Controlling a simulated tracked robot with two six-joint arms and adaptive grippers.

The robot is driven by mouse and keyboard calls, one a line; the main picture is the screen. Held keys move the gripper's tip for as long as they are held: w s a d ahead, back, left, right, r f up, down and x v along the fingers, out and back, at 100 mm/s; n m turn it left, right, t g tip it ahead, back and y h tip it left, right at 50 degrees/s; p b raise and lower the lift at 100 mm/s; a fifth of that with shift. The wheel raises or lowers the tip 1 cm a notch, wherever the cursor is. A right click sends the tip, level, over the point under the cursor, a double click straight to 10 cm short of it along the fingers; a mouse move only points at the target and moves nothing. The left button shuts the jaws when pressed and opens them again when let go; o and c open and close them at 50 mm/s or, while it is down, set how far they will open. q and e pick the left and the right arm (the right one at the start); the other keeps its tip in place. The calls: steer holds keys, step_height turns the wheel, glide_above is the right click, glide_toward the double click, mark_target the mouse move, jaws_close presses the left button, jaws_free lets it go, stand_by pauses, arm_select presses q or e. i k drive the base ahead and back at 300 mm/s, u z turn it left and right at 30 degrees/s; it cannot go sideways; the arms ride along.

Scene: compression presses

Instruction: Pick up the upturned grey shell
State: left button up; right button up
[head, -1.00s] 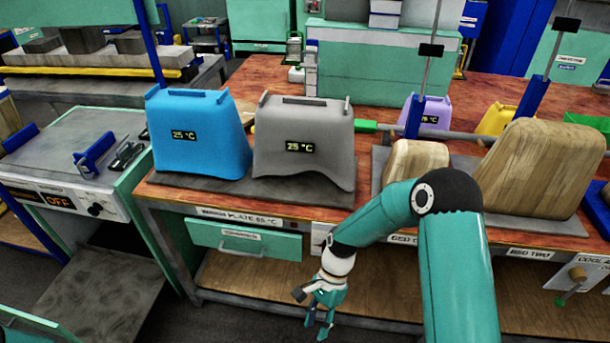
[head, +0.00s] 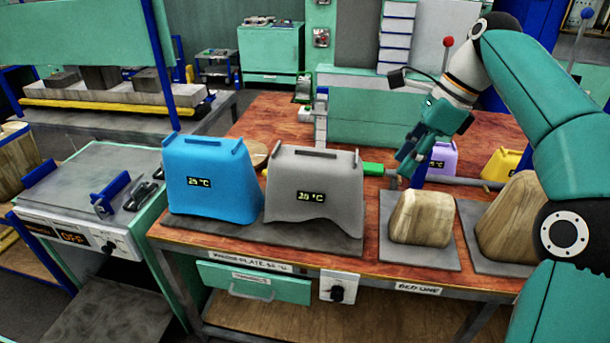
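The grey shell (head: 315,187) stands on the dark heating plate with its wavy rim down and a bar-shaped grip on its top. Its display reads about 30 °C. My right gripper (head: 408,163) is up and to the right of the grey shell, over the back of the bench. Its fingers point down, look parted, and hold nothing that I can see. It is apart from the shell. My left gripper is not in view.
A blue shell (head: 208,182) stands close on the left of the grey one. Wooden forms (head: 420,219) stand on dark plates to the right. A green-handled bar (head: 373,169) lies behind. Purple (head: 440,157) and yellow (head: 499,165) shells stand farther back.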

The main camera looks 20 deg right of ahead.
mark_target(304, 184)
steer(key=i, duration=0.9)
steer(key=z, duration=0.05)
